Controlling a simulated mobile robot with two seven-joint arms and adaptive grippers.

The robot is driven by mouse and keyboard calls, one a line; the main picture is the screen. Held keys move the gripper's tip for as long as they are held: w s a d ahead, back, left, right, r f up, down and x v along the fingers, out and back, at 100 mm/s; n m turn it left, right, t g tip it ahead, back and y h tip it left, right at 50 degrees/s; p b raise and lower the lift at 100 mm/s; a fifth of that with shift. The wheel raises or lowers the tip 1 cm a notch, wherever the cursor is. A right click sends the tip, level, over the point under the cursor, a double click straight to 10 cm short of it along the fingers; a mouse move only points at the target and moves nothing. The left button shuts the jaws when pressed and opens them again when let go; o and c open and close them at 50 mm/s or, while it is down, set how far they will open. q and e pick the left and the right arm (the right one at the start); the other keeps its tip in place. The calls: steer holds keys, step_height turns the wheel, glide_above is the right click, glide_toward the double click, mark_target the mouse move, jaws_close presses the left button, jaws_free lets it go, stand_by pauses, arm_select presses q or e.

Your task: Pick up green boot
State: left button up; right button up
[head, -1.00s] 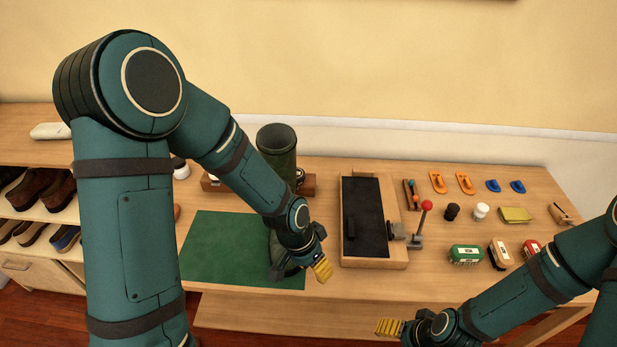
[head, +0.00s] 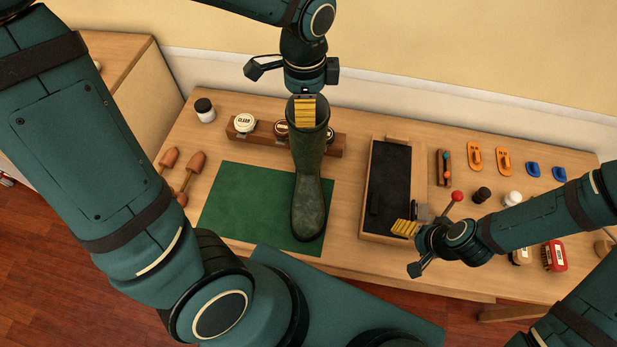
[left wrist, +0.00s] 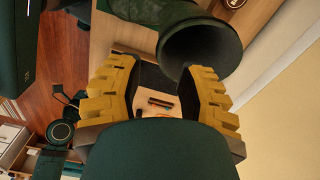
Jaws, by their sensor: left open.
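The green boot (head: 308,190) stands upright on the right part of the green mat (head: 235,205), its toe towards me. My left gripper (head: 305,112) is at the boot's top opening, coming from the far side, with yellow finger pads over the rim. In the left wrist view the gripper (left wrist: 160,88) is open, and the boot's dark round opening (left wrist: 205,50) lies just beyond the right finger. I cannot tell whether they touch. My right gripper (head: 405,228) hovers near the front right of the black-lined tray; its jaw gap is not clear.
A wooden rack with round tins (head: 243,122) stands behind the boot. Wooden shoe trees (head: 190,168) lie left of the mat. Brushes (head: 553,256) and small bottles (head: 483,194) lie farther right.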

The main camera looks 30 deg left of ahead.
mark_target(308, 129)
arm_select(q)
steer(key=f, duration=0.7)
steer(key=shift+w+d+f, duration=0.15)
steer(key=shift+w, duration=0.1)
jaws_close()
